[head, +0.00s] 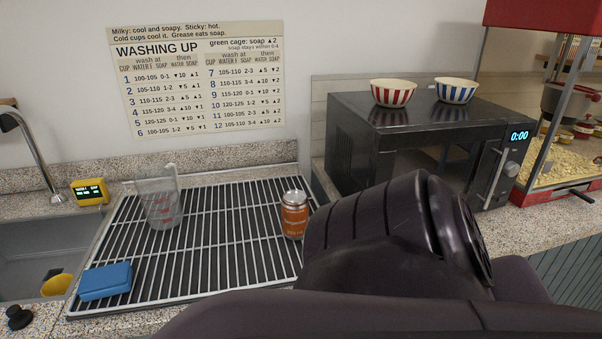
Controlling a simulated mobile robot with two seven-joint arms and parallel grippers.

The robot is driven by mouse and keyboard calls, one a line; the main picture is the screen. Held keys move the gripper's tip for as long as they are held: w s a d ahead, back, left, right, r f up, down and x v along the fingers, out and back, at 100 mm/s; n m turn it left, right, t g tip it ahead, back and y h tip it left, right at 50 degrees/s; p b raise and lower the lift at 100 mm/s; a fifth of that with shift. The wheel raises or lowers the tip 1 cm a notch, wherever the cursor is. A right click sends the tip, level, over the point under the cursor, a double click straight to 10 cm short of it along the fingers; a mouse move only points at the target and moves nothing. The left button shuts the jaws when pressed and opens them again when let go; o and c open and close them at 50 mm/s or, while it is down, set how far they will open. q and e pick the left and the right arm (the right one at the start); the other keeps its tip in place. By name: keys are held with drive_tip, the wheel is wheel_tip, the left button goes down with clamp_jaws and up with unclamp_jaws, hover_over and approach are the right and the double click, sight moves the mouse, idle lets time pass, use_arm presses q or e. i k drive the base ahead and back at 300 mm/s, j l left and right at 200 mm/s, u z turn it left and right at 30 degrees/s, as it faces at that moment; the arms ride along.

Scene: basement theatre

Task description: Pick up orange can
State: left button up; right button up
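The orange can (293,220) stands upright on the right part of the wire drying rack (213,268). It has a silver top and an orange label. One of my dark arms fills the lower right of the head view, its bulky joint just right of the can. I cannot tell whether it touches the can; its edge lies very close to it in the picture. Neither gripper's fingers show in this view.
A clear measuring jug (160,200) and a blue sponge (105,281) are on the rack. A sink (35,250) with a yellow cup (56,285) is at left. A black microwave (400,130) carrying two striped bowls and a popcorn machine (570,130) stand at right.

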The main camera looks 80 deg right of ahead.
sight(295, 203)
drive_tip(key=k+z, duration=0.15)
drive_tip(key=z, duration=1.05)
